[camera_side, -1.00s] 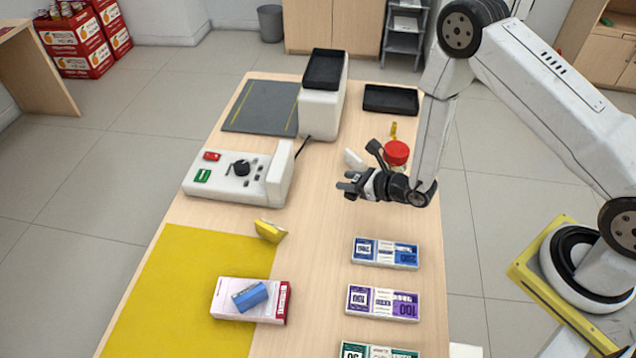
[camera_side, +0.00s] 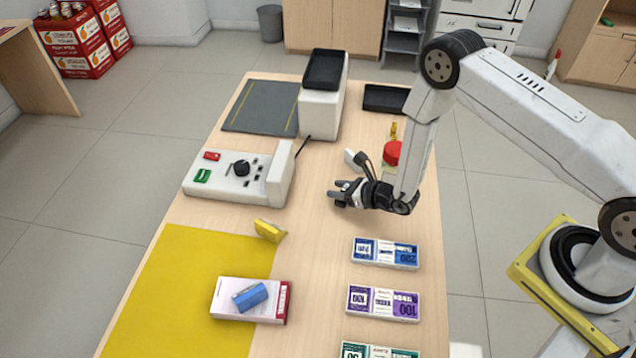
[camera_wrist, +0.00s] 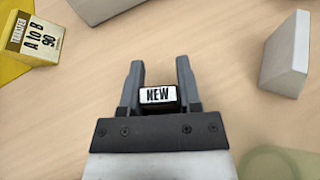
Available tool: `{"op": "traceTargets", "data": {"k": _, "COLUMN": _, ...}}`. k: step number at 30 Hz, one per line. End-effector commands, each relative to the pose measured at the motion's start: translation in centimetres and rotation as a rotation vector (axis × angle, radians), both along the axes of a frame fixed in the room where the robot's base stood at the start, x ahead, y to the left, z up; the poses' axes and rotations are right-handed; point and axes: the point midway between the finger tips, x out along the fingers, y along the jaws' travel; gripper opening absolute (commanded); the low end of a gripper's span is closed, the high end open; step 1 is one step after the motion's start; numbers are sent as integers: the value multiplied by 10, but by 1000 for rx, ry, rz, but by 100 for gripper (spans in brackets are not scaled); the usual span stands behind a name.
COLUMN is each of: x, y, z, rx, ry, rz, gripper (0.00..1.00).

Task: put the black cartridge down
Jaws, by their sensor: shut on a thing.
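The black cartridge (camera_wrist: 158,106), with a white label reading "NEW", sits between the two fingers of my gripper (camera_wrist: 158,80) in the wrist view. My gripper is shut on it. In the side view my gripper (camera_side: 340,193) is over the middle of the wooden counter (camera_side: 312,250), its fingers pointing left. The cartridge is too small to make out there. I cannot tell exactly how far it is above the counter.
A white block (camera_side: 353,160) and red-lidded jar (camera_side: 392,153) are behind. Bare counter lies left of the trays.

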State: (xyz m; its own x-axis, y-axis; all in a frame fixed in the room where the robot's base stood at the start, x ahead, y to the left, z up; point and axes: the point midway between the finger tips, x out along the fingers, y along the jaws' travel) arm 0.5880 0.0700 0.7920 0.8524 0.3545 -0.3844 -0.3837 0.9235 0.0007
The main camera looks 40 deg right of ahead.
Motion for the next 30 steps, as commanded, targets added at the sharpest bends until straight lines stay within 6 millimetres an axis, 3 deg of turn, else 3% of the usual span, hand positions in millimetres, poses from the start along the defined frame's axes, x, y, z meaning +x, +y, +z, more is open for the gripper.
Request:
{"op": "traceTargets", "data": {"k": 17, "x": 0, "y": 0, "z": -11, "rx": 0, "ry": 0, "rz": 0, "gripper": 0}}
{"op": "traceTargets", "data": {"k": 18, "x": -1, "y": 0, "z": -11, "rx": 0, "ry": 0, "rz": 0, "gripper": 49}}
{"op": "traceTargets", "data": {"k": 21, "x": 0, "y": 0, "z": -11, "rx": 0, "ry": 0, "rz": 0, "gripper": 78}}
{"op": "traceTargets", "data": {"k": 30, "x": 0, "y": 0, "z": -11, "rx": 0, "ry": 0, "rz": 0, "gripper": 78}}
